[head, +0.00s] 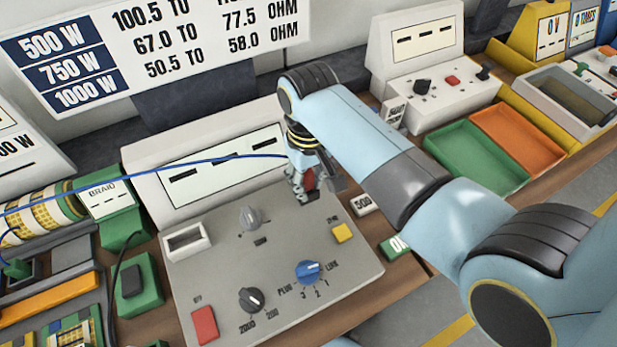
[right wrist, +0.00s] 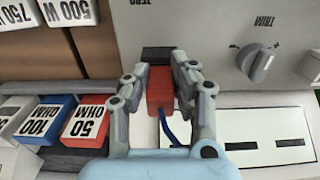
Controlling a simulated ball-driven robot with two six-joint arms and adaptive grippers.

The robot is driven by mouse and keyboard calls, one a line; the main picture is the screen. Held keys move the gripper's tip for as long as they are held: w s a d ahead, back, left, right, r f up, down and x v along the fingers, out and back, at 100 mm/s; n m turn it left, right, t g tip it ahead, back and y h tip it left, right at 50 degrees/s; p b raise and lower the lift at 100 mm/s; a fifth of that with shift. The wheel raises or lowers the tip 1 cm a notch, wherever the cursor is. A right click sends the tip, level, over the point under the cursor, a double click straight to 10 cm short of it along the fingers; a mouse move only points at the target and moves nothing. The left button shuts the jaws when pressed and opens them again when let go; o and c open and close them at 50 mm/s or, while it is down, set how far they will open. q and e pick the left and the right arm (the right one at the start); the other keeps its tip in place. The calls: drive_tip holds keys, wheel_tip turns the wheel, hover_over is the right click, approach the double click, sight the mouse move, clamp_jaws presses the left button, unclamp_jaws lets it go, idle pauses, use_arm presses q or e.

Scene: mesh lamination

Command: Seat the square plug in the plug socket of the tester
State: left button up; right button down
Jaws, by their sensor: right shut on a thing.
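My right gripper (head: 306,195) is low over the upper right of the grey tester panel (head: 225,290). In the right wrist view, its two fingers (right wrist: 160,92) are shut on the sides of the red square plug (right wrist: 160,88). A blue cord leaves the plug. A black rectangular piece (right wrist: 157,53) shows at the plug's far end, beside the panel; I cannot tell whether it is the socket or part of the plug, or whether they touch. In the head view, the fingers mostly hide the plug. My left gripper is not in view.
The blue cord (head: 150,171) runs left across the tester's display. A grey knob (head: 250,218), a yellow button (head: 343,232) and a white-rimmed recess (head: 187,240) are on the panel. Green (head: 478,157) and orange (head: 520,138) trays lie to the right. Marked blocks (right wrist: 88,120) sit beside the tester.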

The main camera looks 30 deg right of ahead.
sight(309, 174)
drive_tip(key=shift+f, duration=0.25)
drive_tip(key=c, duration=1)
unclamp_jaws()
wheel_tip(309, 174, up, 12)
drive_tip(key=shift+f, duration=0.1)
